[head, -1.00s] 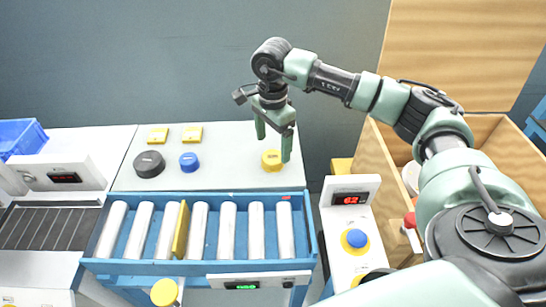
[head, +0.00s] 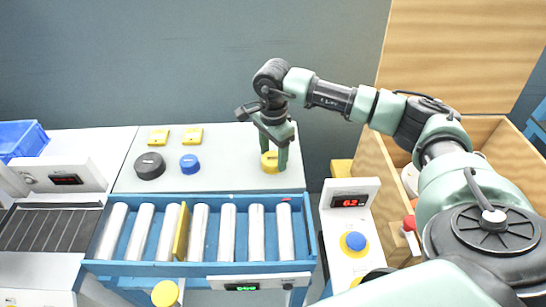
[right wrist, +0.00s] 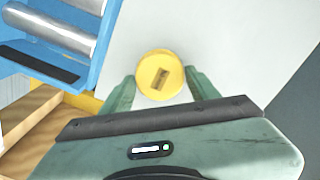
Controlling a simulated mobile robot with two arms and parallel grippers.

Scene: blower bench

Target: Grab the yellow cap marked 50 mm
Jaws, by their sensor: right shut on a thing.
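The yellow cap (head: 269,163) stands on the white bench top (head: 225,178) behind the roller conveyor. It also shows in the right wrist view (right wrist: 160,75), round, with a slot-like mark on top; no 50 mm marking can be read. My right gripper (head: 273,160) is down around the cap from above, shut on it, with one finger on either side. In the right wrist view the fingers (right wrist: 163,88) flank the cap. A black cap (head: 150,165) and a blue cap (head: 189,163) stand to the left on the bench. My left gripper is not in view.
The blue-framed roller conveyor (head: 200,268) runs along the front, with a yellow plate (head: 181,232) between rollers. A wooden box (head: 372,165) and a panel with a red display (head: 350,201) stand right.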

